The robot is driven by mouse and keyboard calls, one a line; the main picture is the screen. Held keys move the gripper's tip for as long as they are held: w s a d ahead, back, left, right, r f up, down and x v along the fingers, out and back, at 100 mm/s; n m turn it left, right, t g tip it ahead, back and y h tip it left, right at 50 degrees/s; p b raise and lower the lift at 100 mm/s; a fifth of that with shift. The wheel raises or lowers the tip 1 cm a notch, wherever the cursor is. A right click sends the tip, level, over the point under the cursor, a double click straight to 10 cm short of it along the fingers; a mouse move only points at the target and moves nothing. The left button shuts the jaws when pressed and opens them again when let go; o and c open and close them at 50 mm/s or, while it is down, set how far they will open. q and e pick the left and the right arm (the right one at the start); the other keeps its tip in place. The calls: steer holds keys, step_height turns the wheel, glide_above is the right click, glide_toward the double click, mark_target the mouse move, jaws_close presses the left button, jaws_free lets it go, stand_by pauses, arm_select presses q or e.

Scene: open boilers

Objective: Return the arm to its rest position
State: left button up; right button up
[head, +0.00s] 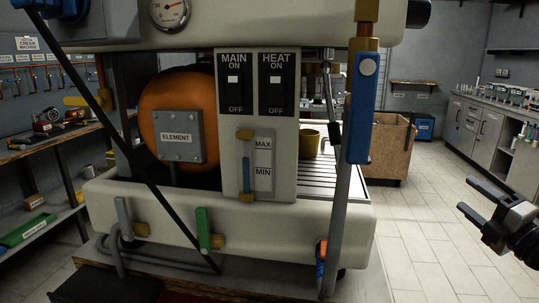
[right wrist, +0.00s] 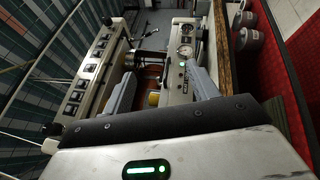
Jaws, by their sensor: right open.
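My right gripper (head: 466,195) is at the right edge of the head view. Its two dark fingers point left, spread apart with nothing between them. It is clear of the boiler machine (head: 285,220), with open floor behind it. In the right wrist view the two grey fingers (right wrist: 160,88) also stand apart and empty. My left gripper is not in view. The machine has MAIN (head: 235,82) and HEAT (head: 275,82) switches, an orange boiler (head: 160,100) with an ELEMENT plate, a sight gauge (head: 246,168), and a blue-handled lever (head: 361,110).
A yellow cup (head: 310,142) stands on the drip tray behind the switch panel. A green valve handle (head: 203,230) sticks out at the front. A shelf (head: 40,145) is at left, a wooden box (head: 392,150) behind, cabinets (head: 480,125) at right. Tiled floor (head: 420,235) is clear.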

steer(key=d+f+m+g+h, duration=0.2)
steer(key=d+f+m+h, duration=0.3)
steer(key=m, duration=0.4)
steer(key=d+f+m+g+h, duration=0.3)
steer(key=d+m+h, duration=0.35)
steer(key=m, duration=0.25)
steer(key=s+a+f+y, duration=0.3)
steer(key=a+f, duration=0.5)
steer(key=f, duration=0.1)
steer(key=s+a+f+g+y, duration=0.25)
steer(key=s+a+f, duration=0.45)
steer(key=a+f, duration=0.4)
steer(key=s+a+f+m+g+y, duration=0.1)
steer(key=s+a+f+y, duration=0.1)
steer(key=s+a, duration=0.6)
steer(key=s+a+f+m+y, duration=0.1)
steer(key=s+a+f+m, duration=0.1)
steer(key=s+a, duration=0.7)
steer(key=a, duration=0.4)
steer(key=shift+a+g+y, duration=0.35)
steer(key=shift+y, duration=0.05)
steer(key=shift+f, duration=0.1)
